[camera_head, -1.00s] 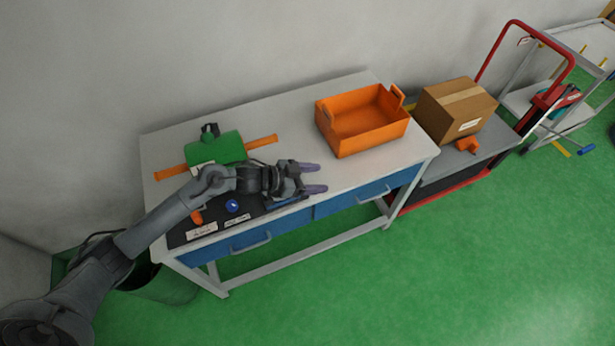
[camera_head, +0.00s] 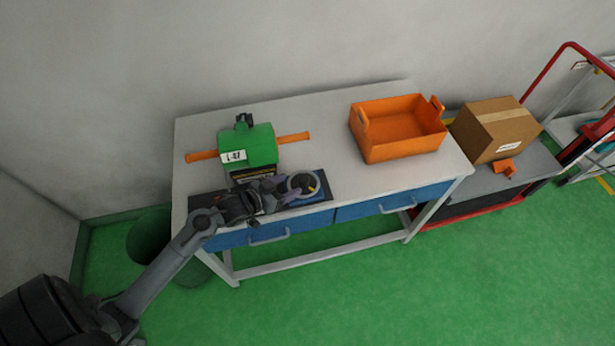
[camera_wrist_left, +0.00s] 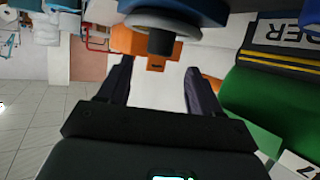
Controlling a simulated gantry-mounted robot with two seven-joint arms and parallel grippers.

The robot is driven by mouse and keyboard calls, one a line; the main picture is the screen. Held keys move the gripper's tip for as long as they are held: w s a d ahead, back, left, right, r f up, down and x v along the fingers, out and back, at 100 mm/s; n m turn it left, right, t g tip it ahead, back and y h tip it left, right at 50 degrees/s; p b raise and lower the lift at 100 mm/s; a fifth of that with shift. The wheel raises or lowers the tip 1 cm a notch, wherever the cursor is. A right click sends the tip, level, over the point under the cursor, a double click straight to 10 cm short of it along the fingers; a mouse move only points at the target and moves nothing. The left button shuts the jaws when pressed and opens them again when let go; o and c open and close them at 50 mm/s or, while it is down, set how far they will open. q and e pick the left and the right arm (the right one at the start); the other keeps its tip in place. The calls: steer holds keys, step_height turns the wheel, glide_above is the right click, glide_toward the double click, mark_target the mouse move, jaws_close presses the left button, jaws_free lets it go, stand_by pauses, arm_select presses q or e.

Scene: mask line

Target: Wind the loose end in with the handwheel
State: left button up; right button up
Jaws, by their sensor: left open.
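The handwheel (camera_head: 302,184) is a grey ring at the right part of the dark panel on the bench front. In the left wrist view the wheel (camera_wrist_left: 158,22) shows edge-on at the top, with a dark knob (camera_wrist_left: 161,43) facing the fingers. My left gripper (camera_head: 280,190) is open, its fingertips close to the wheel's left side; I cannot tell if they touch it. An orange strip (camera_head: 202,156) sticks out left of the green machine (camera_head: 248,148), and another orange length (camera_head: 293,138) sticks out right. My right gripper is not in view.
An orange bin (camera_head: 398,130) stands on the right of the white bench (camera_head: 330,115). Blue drawers (camera_head: 400,200) are below the front edge. A cardboard box (camera_head: 495,128) rests on a grey trolley to the right. The bench middle is clear.

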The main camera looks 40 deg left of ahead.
mark_target(302, 178)
arm_select(q)
steer(key=b+x, duration=0.1)
steer(key=x, duration=0.8)
steer(key=shift+w+d+r, duration=0.1)
steer(key=shift+w, duration=0.15)
steer(key=c, duration=1)
steer(key=shift+o, duration=0.2)
steer(key=shift+r+m+h, duration=0.1)
steer(key=shift+m+h, duration=0.8)
steer(key=shift+h, duration=0.1)
steer(key=m+h, duration=0.1)
steer(key=m+g+h, duration=0.1)
steer(key=shift+s+d+m+g+h, duration=0.1)
steer(key=shift+d+m+g+h, duration=0.15)
steer(key=shift+m+g+h, duration=0.05)
steer(key=shift+d+h, duration=0.1)
steer(key=shift+h, duration=0.2)
steer(key=o, duration=1)
steer(key=shift+c, duration=0.2)
